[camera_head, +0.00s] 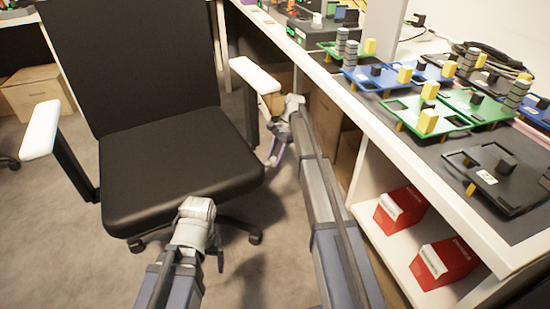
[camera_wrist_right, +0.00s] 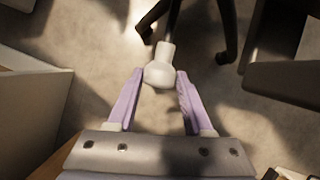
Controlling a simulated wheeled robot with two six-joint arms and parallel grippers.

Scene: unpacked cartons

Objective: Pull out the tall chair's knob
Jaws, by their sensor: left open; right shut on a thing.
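The tall chair (camera_head: 175,150) is black with white armrests and stands at the left in the head view. A white knob (camera_wrist_right: 160,72) with a narrower stem end shows in the right wrist view. My right gripper (camera_wrist_right: 158,88) has its two purple fingers on either side of the knob and is shut on it. In the head view the right gripper (camera_head: 276,152) is beside the chair's right side, below the right armrest; the knob is hidden there. My left gripper (camera_head: 221,261) is open near the seat's front edge, mostly hidden behind its own wrist.
A white workbench (camera_head: 425,185) with circuit boards (camera_head: 425,112) runs along the right. Red boxes (camera_head: 445,262) stand on its lower shelf. Cardboard cartons (camera_head: 32,92) are at the back left. Grey floor (camera_head: 60,240) is free in front of the chair.

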